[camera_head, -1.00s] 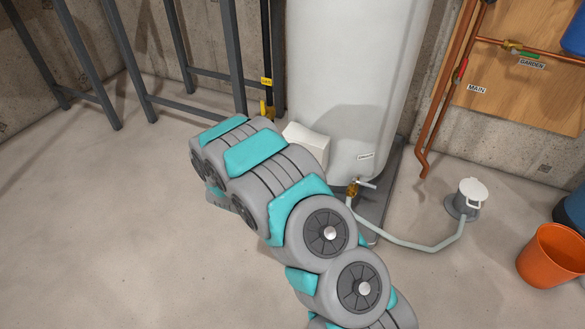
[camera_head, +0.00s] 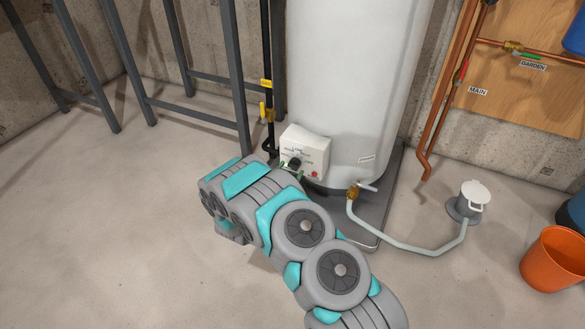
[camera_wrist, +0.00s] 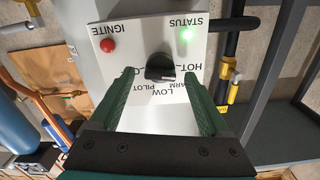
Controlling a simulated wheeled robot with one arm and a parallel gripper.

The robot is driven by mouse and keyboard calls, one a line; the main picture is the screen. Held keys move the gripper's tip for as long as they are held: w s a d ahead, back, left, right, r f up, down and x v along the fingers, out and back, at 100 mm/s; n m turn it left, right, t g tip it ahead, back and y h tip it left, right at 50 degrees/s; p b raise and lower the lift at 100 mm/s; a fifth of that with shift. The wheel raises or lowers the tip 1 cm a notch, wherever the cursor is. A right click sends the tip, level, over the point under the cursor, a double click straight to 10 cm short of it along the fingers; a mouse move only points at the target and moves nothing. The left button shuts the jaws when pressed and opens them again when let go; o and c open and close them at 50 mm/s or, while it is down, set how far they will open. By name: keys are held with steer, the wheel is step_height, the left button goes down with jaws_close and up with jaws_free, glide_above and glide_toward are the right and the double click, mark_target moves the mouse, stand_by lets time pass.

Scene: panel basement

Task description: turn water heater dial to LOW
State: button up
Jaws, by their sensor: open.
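The water heater (camera_head: 345,80) is a tall white tank with a white control box (camera_head: 309,147) low on its front. The box's black dial (camera_head: 294,163) sits just beyond my gripper in the head view. In the wrist view the panel is upside down, and the dial (camera_wrist: 160,68) is near the middle among printed labels including HOT, LOW and PILOT. I cannot tell exactly which label it points to. My gripper (camera_wrist: 161,74) is open, its green fingers on either side of the dial with gaps showing; contact is not visible. My arm hides part of the box's surroundings.
A gas pipe with a yellow valve (camera_head: 264,112) stands left of the box. A drain valve (camera_head: 354,191) with a hose is to the right. Floor at left is clear.

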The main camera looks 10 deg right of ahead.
mark_target(294, 165)
steer(key=shift+x, duration=1.25)
jaws_close()
